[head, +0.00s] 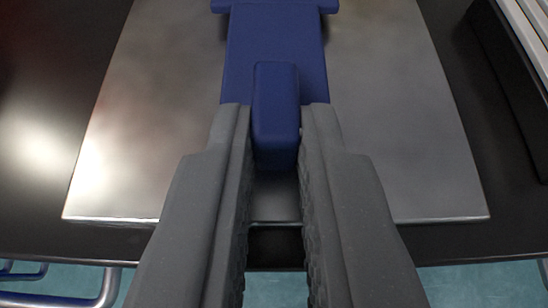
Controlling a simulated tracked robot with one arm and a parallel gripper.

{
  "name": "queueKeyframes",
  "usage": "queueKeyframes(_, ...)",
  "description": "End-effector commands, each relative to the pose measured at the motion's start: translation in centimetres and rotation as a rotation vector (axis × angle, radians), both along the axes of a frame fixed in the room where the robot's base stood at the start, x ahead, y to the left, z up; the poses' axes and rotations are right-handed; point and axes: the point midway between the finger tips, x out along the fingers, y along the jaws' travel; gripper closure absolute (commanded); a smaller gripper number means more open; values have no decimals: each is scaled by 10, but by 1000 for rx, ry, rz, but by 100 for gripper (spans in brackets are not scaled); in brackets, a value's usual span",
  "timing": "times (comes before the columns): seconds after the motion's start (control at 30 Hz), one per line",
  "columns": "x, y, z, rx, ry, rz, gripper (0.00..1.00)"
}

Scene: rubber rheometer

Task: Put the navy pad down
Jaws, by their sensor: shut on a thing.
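The navy pad (275,40) is a flat dark-blue piece with a wider bar at its far end and a raised block-like grip (275,105) at its near end. My gripper (275,125) comes in from the bottom of the head view, and its two grey fingers are shut on the raised grip. The pad is over a shiny metal plate (400,130). I cannot tell whether the pad touches the plate. The fingers hide the near sides of the pad.
The metal plate lies on a dark table (35,100), with bare plate on both sides of the pad. A black block with a pale ribbed edge (510,70) stands at the right. Blue-grey tubing (60,298) shows below the table's front edge at the lower left.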

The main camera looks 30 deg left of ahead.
Motion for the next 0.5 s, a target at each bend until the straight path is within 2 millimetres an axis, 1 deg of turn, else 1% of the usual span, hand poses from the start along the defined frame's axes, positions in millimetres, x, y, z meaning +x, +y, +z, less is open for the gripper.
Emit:
queueKeyframes(0.3,0,0,-6,-1,0,0,100)
queueKeyframes(0.33,0,0,-6,-1,0,0,80)
queueKeyframes(0.37,0,0,-6,-1,0,0,72)
queueKeyframes(0.4,0,0,-6,-1,0,0,67)
queueKeyframes(0.5,0,0,-6,-1,1,1,67)
